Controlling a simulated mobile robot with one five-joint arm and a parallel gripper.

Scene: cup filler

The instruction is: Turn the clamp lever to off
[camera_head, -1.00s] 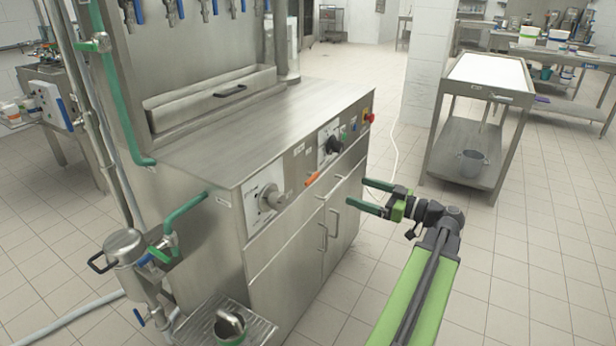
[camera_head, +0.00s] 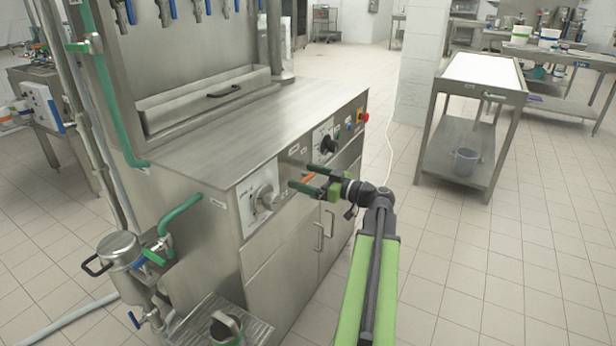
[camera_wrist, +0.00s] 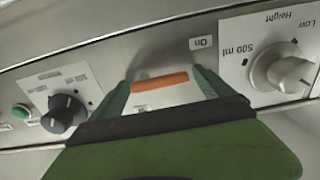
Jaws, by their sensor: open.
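The clamp lever is an orange handle (camera_head: 308,177) on the front panel of the steel filling machine (camera_head: 245,130). In the wrist view the orange lever (camera_wrist: 160,82) lies nearly level between my two fingers, with an upside-down "On" label (camera_wrist: 203,43) to its upper right. My gripper (camera_head: 304,178) is open, its dark green fingers at the panel. In the wrist view my gripper (camera_wrist: 165,84) has one finger at each end of the lever. Whether either finger touches it cannot be told.
A grey volume knob (camera_wrist: 291,75) and a black knob (camera_wrist: 67,110) flank the lever on the panel. A red button (camera_head: 362,117) sits at the panel's far end. Cabinet doors (camera_head: 315,235) are below. A steel cart (camera_head: 483,80) stands at right, with open floor between.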

